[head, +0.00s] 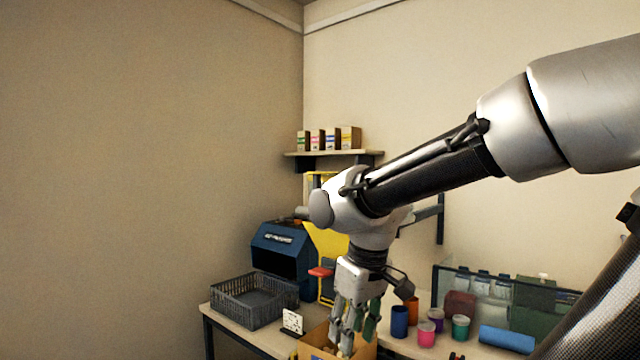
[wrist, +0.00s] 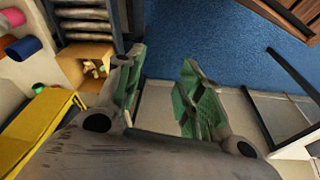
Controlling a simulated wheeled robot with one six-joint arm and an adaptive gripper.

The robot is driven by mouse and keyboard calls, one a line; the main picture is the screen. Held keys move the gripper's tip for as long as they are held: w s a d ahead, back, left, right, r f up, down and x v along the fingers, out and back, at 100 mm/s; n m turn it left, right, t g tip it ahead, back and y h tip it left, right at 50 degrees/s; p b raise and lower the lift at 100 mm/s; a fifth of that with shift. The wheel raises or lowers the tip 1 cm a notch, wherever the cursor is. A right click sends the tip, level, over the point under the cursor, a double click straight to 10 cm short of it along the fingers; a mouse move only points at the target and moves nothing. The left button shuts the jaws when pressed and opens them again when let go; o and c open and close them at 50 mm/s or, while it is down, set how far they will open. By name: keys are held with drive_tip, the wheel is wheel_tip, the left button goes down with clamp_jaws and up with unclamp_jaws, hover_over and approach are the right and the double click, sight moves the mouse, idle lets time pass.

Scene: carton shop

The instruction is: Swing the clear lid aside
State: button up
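A clear, dark-edged panel (head: 478,284) stands at the right of the bench, with jars and boxes showing through or beside it. I cannot tell for certain whether it is the clear lid. In the wrist view a pale, dark-framed pane (wrist: 285,115) shows at the right, apart from my fingers. My gripper (head: 350,340) points down over a cardboard box (head: 318,338) at the front of the bench, left of the panel. In the wrist view its green-padded fingers (wrist: 163,62) are spread, with nothing between them.
A grey crate (head: 250,312) and a blue machine (head: 277,262) are at the left. A shelf (head: 330,154) holds small cartons. My arm hides part of the back.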

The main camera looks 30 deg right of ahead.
drive_tip(key=w+d+n+g+h, duration=0.2)
drive_tip(key=w+d+n+h, duration=0.15)
drive_tip(key=w, duration=0.35)
drive_tip(key=n+t+h, duration=0.6)
drive_tip(key=n+h, duration=0.8)
drive_tip(key=n, duration=0.3)
approach(315, 184)
drive_tip(key=x, duration=0.3)
drive_tip(key=shift+y, duration=0.25)
drive_tip(key=x, duration=0.8)
drive_tip(key=shift+r, duration=0.15)
clamp_jaws()
